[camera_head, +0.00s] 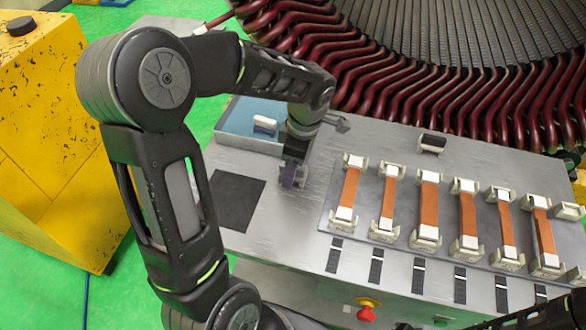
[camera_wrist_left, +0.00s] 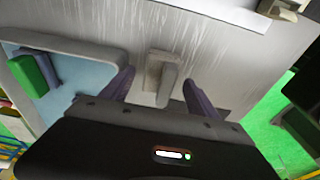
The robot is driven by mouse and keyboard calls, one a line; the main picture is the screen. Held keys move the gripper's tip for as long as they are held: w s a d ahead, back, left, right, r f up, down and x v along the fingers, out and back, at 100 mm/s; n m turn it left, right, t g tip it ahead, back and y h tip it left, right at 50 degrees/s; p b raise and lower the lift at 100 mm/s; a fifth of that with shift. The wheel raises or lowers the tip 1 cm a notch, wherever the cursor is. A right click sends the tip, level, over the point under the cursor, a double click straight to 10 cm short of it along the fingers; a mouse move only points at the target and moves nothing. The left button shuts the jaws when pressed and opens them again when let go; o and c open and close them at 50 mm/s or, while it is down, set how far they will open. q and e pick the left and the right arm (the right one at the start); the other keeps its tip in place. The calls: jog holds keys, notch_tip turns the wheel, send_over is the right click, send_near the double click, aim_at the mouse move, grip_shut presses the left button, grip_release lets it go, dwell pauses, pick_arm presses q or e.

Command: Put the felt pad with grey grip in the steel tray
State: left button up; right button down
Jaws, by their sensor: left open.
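The felt pad with the grey grip (camera_wrist_left: 167,85) stands on the metal table in the left wrist view, between my two fingers. My left gripper (camera_wrist_left: 158,90) is open, with a finger on either side of the grip and a visible gap to each. In the head view my left gripper (camera_head: 293,178) points down at the table and hides the pad. The steel tray (camera_head: 248,143), with a blue floor, lies just behind and left of the gripper. Its rim (camera_wrist_left: 75,40) shows at the left of the left wrist view.
A black-topped block (camera_head: 432,142) stands behind the plate with several orange strips (camera_head: 428,205). A dark mat (camera_head: 235,203) lies front left. The large stator (camera_head: 450,60) is behind.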

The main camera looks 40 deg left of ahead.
pick_arm(q)
jog(key=shift+c, duration=0.4)
grip_shut()
dwell(0.7)
jog(key=shift+r, duration=0.15)
notch_tip(320, 180, up, 10)
jog(key=shift+f+b, duration=0.1)
jog(key=shift+b, duration=0.6)
